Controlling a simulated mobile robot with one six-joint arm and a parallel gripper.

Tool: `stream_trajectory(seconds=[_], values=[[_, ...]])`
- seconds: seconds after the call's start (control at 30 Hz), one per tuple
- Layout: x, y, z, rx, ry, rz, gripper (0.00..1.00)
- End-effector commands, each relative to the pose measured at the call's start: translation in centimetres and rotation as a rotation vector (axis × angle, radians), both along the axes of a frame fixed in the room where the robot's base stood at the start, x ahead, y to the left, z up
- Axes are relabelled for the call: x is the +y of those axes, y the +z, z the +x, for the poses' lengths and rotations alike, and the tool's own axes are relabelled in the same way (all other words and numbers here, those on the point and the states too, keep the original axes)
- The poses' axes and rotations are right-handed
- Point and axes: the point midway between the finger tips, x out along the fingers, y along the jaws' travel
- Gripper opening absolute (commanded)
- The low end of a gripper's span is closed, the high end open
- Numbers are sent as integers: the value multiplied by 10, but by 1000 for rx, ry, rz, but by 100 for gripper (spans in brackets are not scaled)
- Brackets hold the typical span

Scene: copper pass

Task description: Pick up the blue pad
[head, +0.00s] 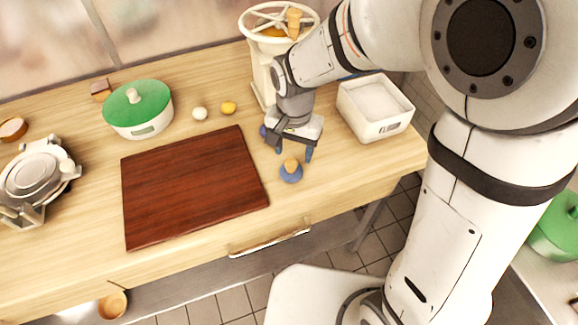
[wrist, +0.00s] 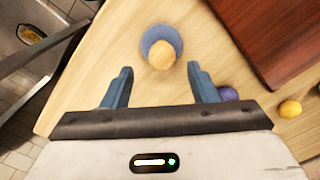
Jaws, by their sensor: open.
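The blue pad (head: 291,177) is a small round blue disc with a tan knob on top. It sits on the wooden counter, right of the dark cutting board. It also shows in the wrist view (wrist: 150,35), top centre, beyond the fingertips and lined up with the gap between them. My gripper (head: 294,152) is open and empty, its two blue fingers above the counter close to the pad. The fingers also show in the wrist view (wrist: 161,72), spread apart with bare counter between them. I see no contact between the fingers and the pad.
A purple-blue ball (wrist: 228,94) lies beside the right finger in the wrist view. The cutting board (head: 190,190) lies left of the pad. A white bin (head: 376,125) stands to the right, and a cream stand with a wheel-like top (head: 262,75) behind. The counter's front edge is close.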

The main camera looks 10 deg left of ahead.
Motion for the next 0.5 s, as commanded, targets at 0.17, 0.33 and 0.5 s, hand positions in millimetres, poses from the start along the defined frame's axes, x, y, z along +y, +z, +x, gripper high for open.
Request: stream_trajectory(seconds=[0.17, 0.33, 0.5], values=[[5, -25, -11, 5, 2, -3, 54], [4, -43, -9, 2, 1, -2, 54], [5, -45, -9, -1, 1, 1, 54]])
